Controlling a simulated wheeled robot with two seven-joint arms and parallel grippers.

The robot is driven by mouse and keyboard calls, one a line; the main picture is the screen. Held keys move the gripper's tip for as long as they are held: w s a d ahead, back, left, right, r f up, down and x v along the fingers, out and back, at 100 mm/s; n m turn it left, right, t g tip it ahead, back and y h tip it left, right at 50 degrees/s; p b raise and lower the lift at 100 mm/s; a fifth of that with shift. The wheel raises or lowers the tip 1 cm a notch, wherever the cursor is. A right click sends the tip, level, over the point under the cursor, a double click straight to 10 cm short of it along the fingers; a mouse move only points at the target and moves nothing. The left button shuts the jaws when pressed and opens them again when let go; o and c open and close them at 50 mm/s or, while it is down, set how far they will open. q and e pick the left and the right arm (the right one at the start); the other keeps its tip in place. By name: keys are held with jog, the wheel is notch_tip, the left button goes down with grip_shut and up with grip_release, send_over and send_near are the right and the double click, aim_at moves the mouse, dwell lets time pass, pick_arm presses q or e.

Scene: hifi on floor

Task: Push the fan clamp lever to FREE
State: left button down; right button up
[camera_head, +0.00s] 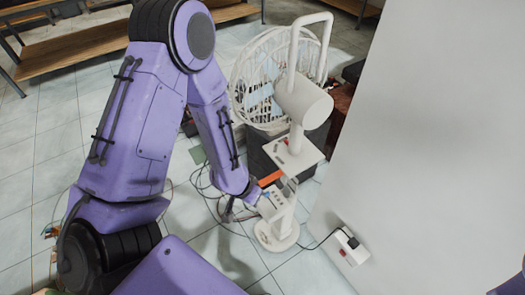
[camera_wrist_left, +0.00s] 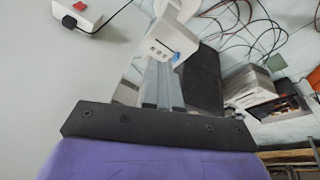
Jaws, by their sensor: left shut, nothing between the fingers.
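A white fan (camera_head: 300,100) stands on the floor with a round base (camera_head: 277,238) and a wire cage. A plate with a small red spot (camera_head: 286,142) sits under its motor. Lower on the column is a white control box (camera_head: 276,203), with dark marks and a small blue part beside it; the wrist view shows the box (camera_wrist_left: 167,45) and the blue part (camera_wrist_left: 176,57). I cannot tell which part is the clamp lever. My left gripper (camera_wrist_left: 163,72) is shut and empty, its tips close to the box; contact is unclear. My right gripper is out of view.
A white wall panel (camera_head: 420,130) stands to the right. A socket block with a red switch (camera_head: 348,245) lies near its foot. Loose cables (camera_head: 205,185) cross the tiles left of the fan. A dark bin stands behind the fan, and wooden benches (camera_head: 90,48) are at the back.

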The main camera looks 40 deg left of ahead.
aim_at(264, 182)
pick_arm(q)
jog(key=w+a+r+m+p, duration=0.1)
jog(key=w+r+m, duration=0.1)
jog(key=r, duration=0.5)
jog(key=w+a+r+m+p, duration=0.1)
jog(key=w+a+r+m, duration=0.1)
jog(key=r, duration=0.5)
jog(key=shift+w+m+p, duration=0.35)
jog(key=shift+w+m, duration=0.15)
jog(key=shift+w, duration=0.05)
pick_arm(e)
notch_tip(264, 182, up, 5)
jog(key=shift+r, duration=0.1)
pick_arm(q)
jog(key=x, duration=0.4)
jog(key=s+x, duration=0.1)
jog(key=x, duration=0.8)
jog(key=shift+s+a+f, duration=0.15)
jog(key=shift+a+f, duration=0.2)
jog(key=shift+f, duration=0.1)
jog(key=shift+f, duration=0.1)
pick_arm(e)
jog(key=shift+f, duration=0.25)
